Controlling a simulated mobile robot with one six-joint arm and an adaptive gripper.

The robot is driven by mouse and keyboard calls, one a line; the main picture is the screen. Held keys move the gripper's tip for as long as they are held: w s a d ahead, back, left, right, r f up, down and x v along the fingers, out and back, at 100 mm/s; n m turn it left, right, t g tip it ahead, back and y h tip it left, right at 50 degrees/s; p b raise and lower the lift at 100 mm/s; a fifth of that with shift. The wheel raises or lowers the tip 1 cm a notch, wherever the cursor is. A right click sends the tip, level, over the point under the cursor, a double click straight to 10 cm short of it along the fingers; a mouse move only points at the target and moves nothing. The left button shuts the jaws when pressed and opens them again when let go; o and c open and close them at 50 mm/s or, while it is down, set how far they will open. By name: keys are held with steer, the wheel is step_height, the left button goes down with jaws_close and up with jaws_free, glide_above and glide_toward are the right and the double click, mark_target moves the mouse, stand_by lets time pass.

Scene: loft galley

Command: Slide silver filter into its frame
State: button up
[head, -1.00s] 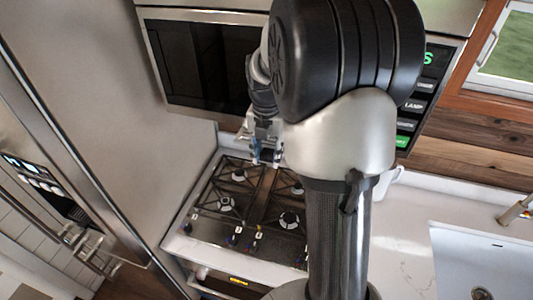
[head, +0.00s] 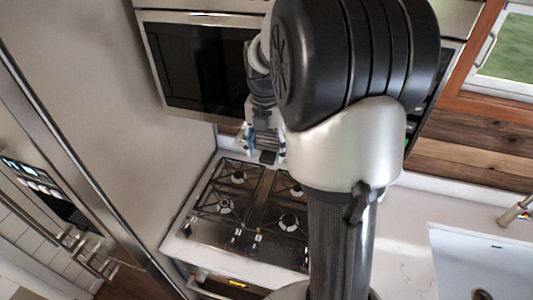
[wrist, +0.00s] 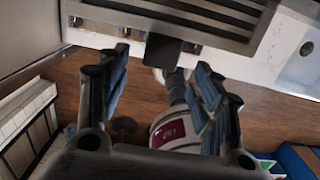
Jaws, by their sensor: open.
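In the wrist view, a grey slatted panel (wrist: 165,12) crosses the top; it looks like the silver filter, cut off by the picture edge. A dark tab (wrist: 172,51) sticks out below it, in line with the gap between my fingers and apart from both. My gripper (wrist: 157,62) is open and empty, one blue-padded finger at each side. In the head view, my gripper (head: 264,147) is under the microwave's (head: 200,65) lower edge, above the stove, partly behind my arm. A small dark piece shows at its tip. The filter's frame cannot be made out.
The gas stove (head: 245,215) with black grates lies below. A tall steel fridge (head: 95,110) stands close on the left. The white counter (head: 400,245) and sink (head: 485,260) are on the right, the counter clear.

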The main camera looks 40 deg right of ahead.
step_height(320, 180, up, 9)
steer(key=shift+s+a, duration=0.15)
steer(key=shift+s, duration=0.05)
steer(key=shift+f, duration=0.1)
